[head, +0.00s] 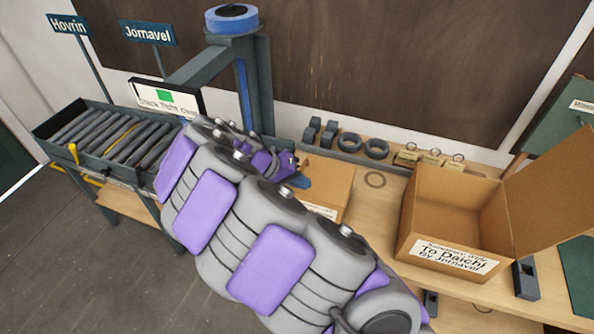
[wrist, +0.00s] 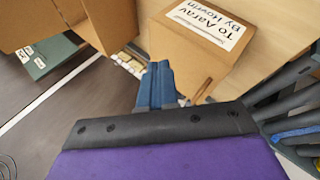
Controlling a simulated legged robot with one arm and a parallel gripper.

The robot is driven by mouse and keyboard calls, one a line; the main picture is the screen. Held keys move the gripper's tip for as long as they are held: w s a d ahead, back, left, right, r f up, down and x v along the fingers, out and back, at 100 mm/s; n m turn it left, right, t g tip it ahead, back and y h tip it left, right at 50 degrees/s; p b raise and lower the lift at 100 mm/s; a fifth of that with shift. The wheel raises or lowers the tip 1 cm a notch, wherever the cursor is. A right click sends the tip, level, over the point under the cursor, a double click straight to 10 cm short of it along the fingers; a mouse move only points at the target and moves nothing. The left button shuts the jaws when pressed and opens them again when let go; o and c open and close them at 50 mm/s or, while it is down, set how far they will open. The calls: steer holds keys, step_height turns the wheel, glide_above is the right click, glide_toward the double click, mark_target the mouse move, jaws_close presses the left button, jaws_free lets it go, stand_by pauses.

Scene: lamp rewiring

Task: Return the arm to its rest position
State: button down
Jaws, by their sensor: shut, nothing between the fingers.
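My arm, grey with purple pads, reaches from the lower right of the head view toward the conveyor. My gripper (head: 301,178) has blue fingers. In the wrist view the gripper (wrist: 158,72) shows its fingers close together and empty. They are in front of a closed cardboard box (wrist: 172,58) labelled "To Aarav By Hovrin". In the head view that box (head: 334,182) is partly hidden behind my arm. I cannot tell whether the fingers touch it.
An open cardboard box (head: 408,232) labelled "To Daichi By Jornavel" stands on the wooden bench (head: 376,205) to the right. A roller conveyor (head: 110,140) is at left, beneath "Hovrin" and "Jornavel" signs. A grey post (head: 262,90) rises behind my arm. Dark rings (head: 350,142) lie at the bench back.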

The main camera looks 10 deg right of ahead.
steer(key=s, duration=0.3)
steer(key=shift+r, duration=0.1)
steer(key=shift+d, duration=0.1)
